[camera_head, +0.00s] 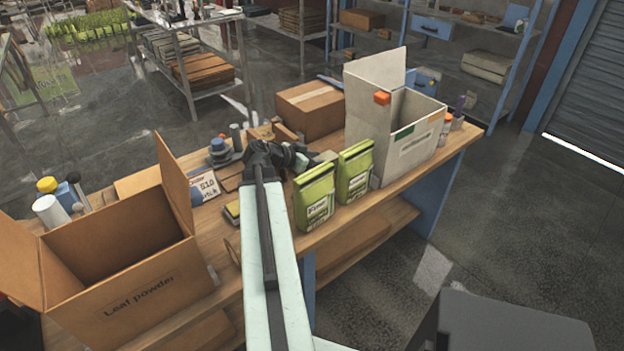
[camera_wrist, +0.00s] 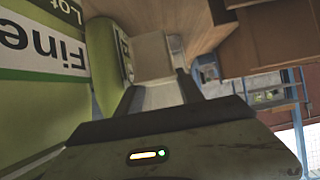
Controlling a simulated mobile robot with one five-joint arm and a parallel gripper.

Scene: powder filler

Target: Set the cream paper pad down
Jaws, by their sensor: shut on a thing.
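My gripper (camera_wrist: 158,88) is shut on the cream paper pad (camera_wrist: 156,62), which shows as a pale block between and beyond the fingers in the wrist view. In the head view my gripper (camera_head: 303,161) is over the workbench, just behind and left of two green pouches. A small pale piece beside it (camera_head: 325,157) looks like the pad, partly hidden by the pouches. I cannot tell whether the pad touches the bench top.
The green pouches, left (camera_head: 314,198) and right (camera_head: 354,172), stand close to my gripper. A grey open box (camera_head: 408,147) and brown carton (camera_head: 310,108) stand to the right and behind. An open "Leaf powder" box (camera_head: 150,290) is at the left end of the wooden workbench (camera_head: 222,222).

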